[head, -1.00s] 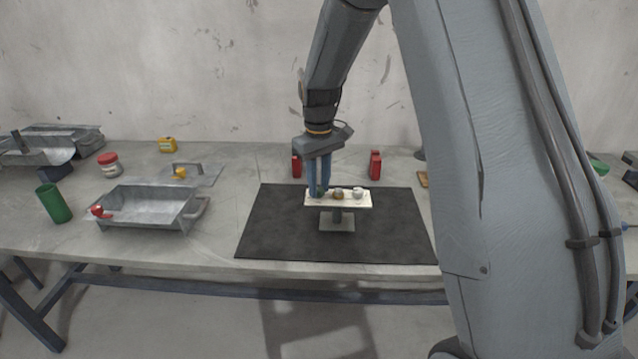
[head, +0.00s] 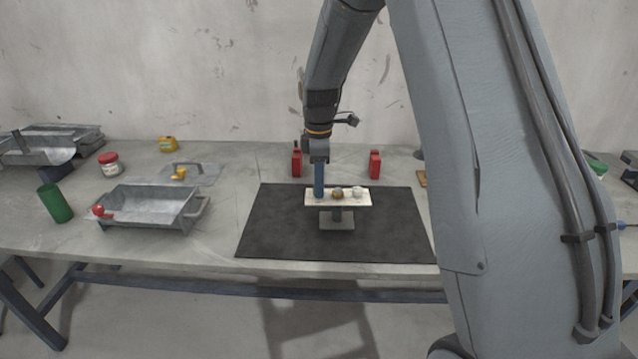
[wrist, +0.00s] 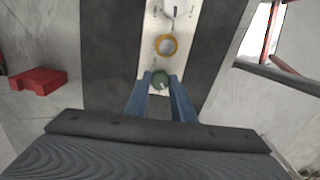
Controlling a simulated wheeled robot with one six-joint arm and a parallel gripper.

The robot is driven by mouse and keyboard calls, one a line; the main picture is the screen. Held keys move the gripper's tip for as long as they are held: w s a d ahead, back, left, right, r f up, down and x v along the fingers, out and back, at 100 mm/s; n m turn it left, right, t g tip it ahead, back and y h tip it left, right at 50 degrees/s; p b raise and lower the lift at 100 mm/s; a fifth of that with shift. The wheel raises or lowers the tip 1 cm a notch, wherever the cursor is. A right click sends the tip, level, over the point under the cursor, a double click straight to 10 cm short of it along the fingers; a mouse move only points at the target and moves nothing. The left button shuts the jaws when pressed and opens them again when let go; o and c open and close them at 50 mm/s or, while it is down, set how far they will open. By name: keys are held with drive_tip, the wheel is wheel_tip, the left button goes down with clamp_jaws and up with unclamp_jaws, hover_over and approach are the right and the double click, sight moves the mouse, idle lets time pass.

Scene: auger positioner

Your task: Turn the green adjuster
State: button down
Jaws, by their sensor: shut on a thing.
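The green adjuster (wrist: 160,80) is the round green knob at the near end of the pale panel in the wrist view. My gripper (wrist: 161,77) is shut on it, with one blue finger on each side. In the head view my gripper (head: 319,193) points down at the left end of the white panel (head: 345,201) and hides the green knob. The panel stands on a short post with a small foot.
The panel stands on a black mat (head: 270,235) on a grey workbench. Two red objects (head: 297,164) (head: 375,164) stand behind the mat. A metal tray (head: 145,212) and a green cylinder (head: 54,203) are on the left. The mat around the panel's foot is clear.

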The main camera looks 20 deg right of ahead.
drive_tip(key=n, duration=0.5)
idle(1.2)
drive_tip(key=c, duration=1.5)
unclamp_jaws()
drive_tip(key=shift+r+b, duration=1.1)
drive_tip(key=shift+r, duration=2.85)
